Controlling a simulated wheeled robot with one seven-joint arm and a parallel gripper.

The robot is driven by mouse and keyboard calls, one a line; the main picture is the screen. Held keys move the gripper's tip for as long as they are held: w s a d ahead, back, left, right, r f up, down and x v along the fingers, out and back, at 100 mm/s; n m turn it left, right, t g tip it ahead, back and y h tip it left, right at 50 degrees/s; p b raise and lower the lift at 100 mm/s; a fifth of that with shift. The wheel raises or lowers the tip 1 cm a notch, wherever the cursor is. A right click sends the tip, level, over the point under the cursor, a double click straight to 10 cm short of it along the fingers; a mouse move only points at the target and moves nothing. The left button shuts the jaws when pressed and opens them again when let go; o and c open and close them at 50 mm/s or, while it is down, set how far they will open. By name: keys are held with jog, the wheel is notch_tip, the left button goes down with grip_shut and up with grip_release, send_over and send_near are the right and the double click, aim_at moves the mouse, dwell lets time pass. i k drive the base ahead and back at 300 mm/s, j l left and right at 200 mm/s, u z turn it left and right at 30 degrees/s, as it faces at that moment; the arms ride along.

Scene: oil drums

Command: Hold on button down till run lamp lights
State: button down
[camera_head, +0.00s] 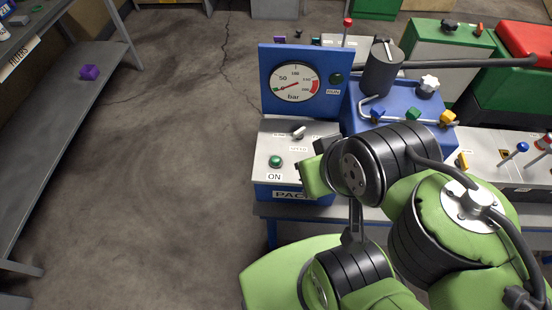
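The green ON button (275,161) sits on the sloped grey top of a blue control box, above its "ON" label. The run lamp (337,79) is a dark green dome on the upright blue panel, above the "RUN" label, and looks unlit. My gripper (299,169) is just right of the button, apart from it in the picture. Only a small dark part shows at the end of my green wrist; the wrist hides the rest, so its opening cannot be told.
A round bar gauge (293,83) is left of the lamp, its needle low. A blue unit with coloured valves (413,114) is at right. A grey shelf (60,110) is far left; open floor lies between.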

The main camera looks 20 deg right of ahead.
aim_at(275, 160)
jog(key=i+j+z, duration=0.1)
jog(key=j, duration=0.6)
jog(key=i+j+z, duration=0.1)
jog(key=j, duration=0.6)
